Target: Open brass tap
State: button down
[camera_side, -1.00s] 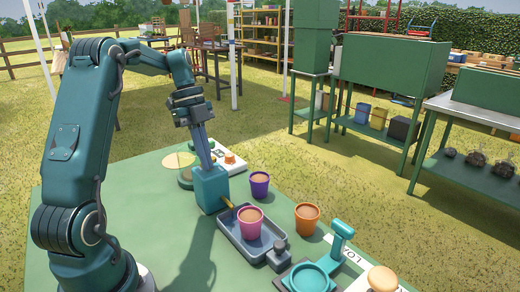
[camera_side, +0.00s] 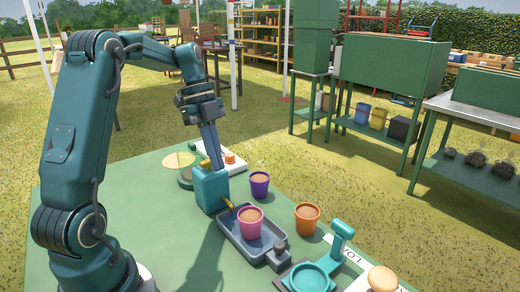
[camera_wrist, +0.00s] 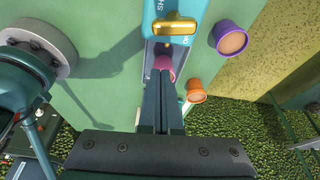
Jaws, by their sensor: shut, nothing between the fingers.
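The brass tap is a brass handle (camera_wrist: 174,26) on the top of a teal block (camera_side: 211,190), with lettering reading "SHUT" beside it in the wrist view. A brass spout (camera_side: 228,203) points from the block toward the tray. The handle lies crosswise in the wrist view. In the side view a bit of brass shows at the block's top, left of my fingers. My gripper (camera_side: 216,165) is shut and empty, with its fingers pointing down over the block's top. Its fingers (camera_wrist: 162,82) also show pressed together in the wrist view. I cannot tell whether they touch the handle.
A pink pot (camera_side: 250,222) stands in a grey tray (camera_side: 284,240) by the spout. A purple pot (camera_side: 259,184) and an orange pot (camera_side: 307,218) stand nearby on the green table (camera_side: 170,245). A teal stand (camera_side: 310,276) is at the front right.

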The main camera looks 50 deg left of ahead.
jog(key=v, duration=0.8)
jog(key=shift+s+r, duration=0.2)
jog(key=shift+r, duration=0.05)
jog(key=shift+a, duration=0.1)
